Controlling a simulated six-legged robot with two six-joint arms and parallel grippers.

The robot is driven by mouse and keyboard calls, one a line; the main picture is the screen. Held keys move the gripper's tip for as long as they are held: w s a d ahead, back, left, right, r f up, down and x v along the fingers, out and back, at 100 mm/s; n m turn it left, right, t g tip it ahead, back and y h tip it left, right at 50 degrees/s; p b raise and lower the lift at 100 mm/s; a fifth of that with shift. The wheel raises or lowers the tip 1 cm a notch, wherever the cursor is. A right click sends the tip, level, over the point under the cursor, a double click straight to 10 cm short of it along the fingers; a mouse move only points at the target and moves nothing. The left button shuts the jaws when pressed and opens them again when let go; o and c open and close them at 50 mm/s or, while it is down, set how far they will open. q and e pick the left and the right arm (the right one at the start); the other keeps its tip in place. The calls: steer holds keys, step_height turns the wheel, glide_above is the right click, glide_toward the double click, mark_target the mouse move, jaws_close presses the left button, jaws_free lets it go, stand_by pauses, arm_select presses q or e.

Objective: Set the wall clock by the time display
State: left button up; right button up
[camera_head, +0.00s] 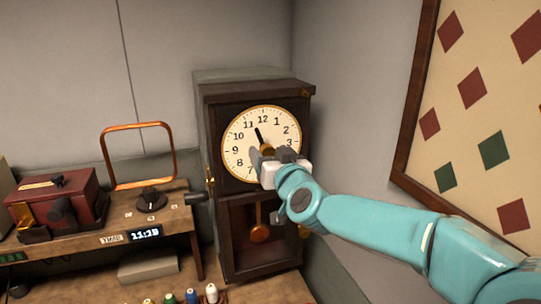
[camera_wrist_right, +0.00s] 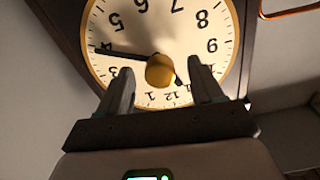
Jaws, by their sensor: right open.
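The wall clock (camera_head: 262,145) has a round cream dial in a dark wooden case. In the head view one black hand points between 11 and 12; my gripper hides the dial's lower right. The right wrist view shows the dial (camera_wrist_right: 136,22) upside down, with the long hand (camera_wrist_right: 124,53) pointing near 4 and the short hand partly hidden near 11. My right gripper (camera_head: 268,155) is open in front of the dial, its fingers (camera_wrist_right: 164,84) either side of the brass centre knob (camera_wrist_right: 160,70), with visible gaps. The time display (camera_head: 145,234) reads 11:19. My left gripper is out of view.
A wooden bench (camera_head: 180,218) at left carries a dark red device (camera_head: 58,200), an orange frame (camera_head: 138,154) and a black dial knob (camera_head: 151,199). Thread spools (camera_head: 191,295) stand lower front. A diamond-patterned framed panel (camera_head: 480,110) hangs on the right wall.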

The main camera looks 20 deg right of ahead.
steer(key=s, duration=0.8)
steer(key=shift+b, duration=0.35)
steer(key=shift+s+d, duration=0.1)
stand_by(0.5)
